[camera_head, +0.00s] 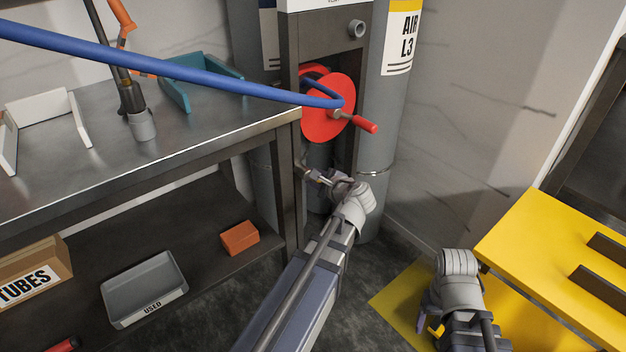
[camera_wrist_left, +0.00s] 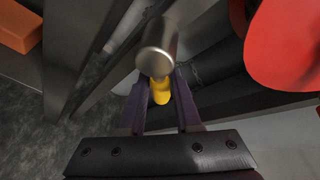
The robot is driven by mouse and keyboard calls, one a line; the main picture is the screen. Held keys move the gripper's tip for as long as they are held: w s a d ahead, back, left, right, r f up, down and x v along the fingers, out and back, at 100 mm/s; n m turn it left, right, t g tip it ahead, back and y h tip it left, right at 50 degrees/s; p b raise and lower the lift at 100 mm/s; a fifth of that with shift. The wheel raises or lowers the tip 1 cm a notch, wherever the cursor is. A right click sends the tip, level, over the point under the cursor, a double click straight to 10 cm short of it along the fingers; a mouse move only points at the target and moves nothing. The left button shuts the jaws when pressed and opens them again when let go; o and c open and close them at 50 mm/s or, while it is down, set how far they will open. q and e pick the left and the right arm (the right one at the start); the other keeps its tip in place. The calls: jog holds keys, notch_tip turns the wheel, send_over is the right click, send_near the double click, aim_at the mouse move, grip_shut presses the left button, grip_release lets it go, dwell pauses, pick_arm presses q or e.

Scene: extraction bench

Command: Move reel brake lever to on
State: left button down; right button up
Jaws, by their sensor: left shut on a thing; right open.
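The red reel (camera_head: 322,112) with a red-tipped crank sits in a dark frame behind the bench corner; its edge fills the upper right of the left wrist view (camera_wrist_left: 285,45). Below it, my left gripper (camera_head: 318,177) reaches in at the frame. In the left wrist view, its purple fingers (camera_wrist_left: 161,100) are shut on a yellow piece (camera_wrist_left: 160,88), apparently the brake lever's grip. A round metal end (camera_wrist_left: 155,62) lies just above the grip. The lever's on and off marks cannot be seen. My right gripper (camera_head: 430,318) is open at the lower right, over the yellow floor area.
A blue hose (camera_head: 180,67) runs across the bench to the reel. The metal bench (camera_head: 195,150) stands left, with a grey USED tray (camera_head: 112,318) and an orange block (camera_head: 240,237) on its lower shelf. A yellow table (camera_head: 535,240) stands right. A grey cylinder (camera_head: 385,120) stands behind.

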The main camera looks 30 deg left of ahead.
pick_arm(q)
jog(key=shift+w+r+n, duration=0.1)
jog(key=shift+r+n, duration=0.05)
jog(key=shift+n, duration=0.15)
dwell(0.4)
jog(key=c, duration=0.6)
grip_release()
jog(key=shift+d, duration=0.1)
jog(key=p+v, duration=0.3)
jog(key=v, duration=0.4)
jog(key=shift+s+d, duration=0.2)
jog(key=shift+s, duration=0.1)
jog(key=shift+r, duration=0.1)
